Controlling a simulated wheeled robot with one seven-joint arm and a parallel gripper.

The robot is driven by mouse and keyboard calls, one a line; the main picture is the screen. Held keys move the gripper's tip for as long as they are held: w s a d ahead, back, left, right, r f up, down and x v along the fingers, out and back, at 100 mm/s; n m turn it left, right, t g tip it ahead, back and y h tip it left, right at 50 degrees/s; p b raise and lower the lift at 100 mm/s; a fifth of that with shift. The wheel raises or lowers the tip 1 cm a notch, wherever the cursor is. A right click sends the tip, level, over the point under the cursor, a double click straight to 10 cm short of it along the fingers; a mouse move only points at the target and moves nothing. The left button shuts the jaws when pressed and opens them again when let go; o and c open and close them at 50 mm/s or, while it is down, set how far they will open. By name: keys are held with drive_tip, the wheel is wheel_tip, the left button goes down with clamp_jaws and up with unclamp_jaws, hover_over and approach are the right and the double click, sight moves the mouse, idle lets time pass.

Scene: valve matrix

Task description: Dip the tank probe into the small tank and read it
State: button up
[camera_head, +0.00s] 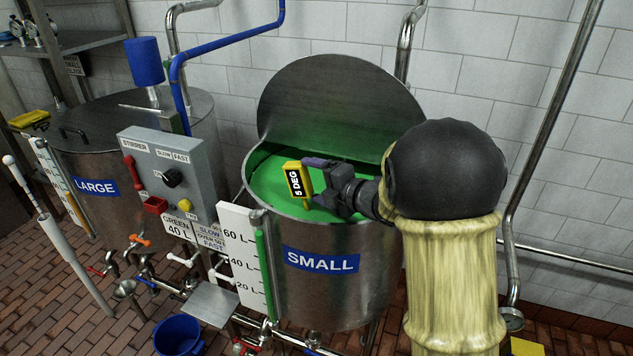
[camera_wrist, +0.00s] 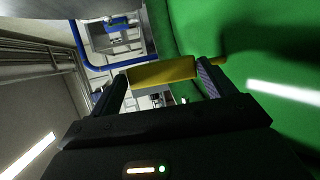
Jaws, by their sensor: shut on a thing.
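The small tank (camera_head: 335,285) is a steel vat labelled SMALL, with its lid (camera_head: 335,100) raised. Green liquid (camera_head: 272,180) fills it near the rim; the liquid also shows in the wrist view (camera_wrist: 270,130). The yellow tank probe (camera_head: 295,179) has a display reading "5 DEG". My gripper (camera_head: 322,186) is shut on the probe over the tank opening. In the wrist view the probe's yellow body (camera_wrist: 162,74) sits between the two fingers (camera_wrist: 160,85). Its lower stem points down toward the liquid; whether the tip is under the surface is hard to tell.
The large tank (camera_head: 85,200) stands at left with its lid shut. A grey stirrer control box (camera_head: 165,180) and a level gauge board (camera_head: 243,250) stand beside the small tank. A blue bucket (camera_head: 178,336) sits on the brick floor. Pipes run up the tiled wall behind.

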drive_tip(key=shift+r, duration=0.1)
wheel_tip(320, 180, up, 20)
drive_tip(key=p, duration=1.3)
idle(0.5)
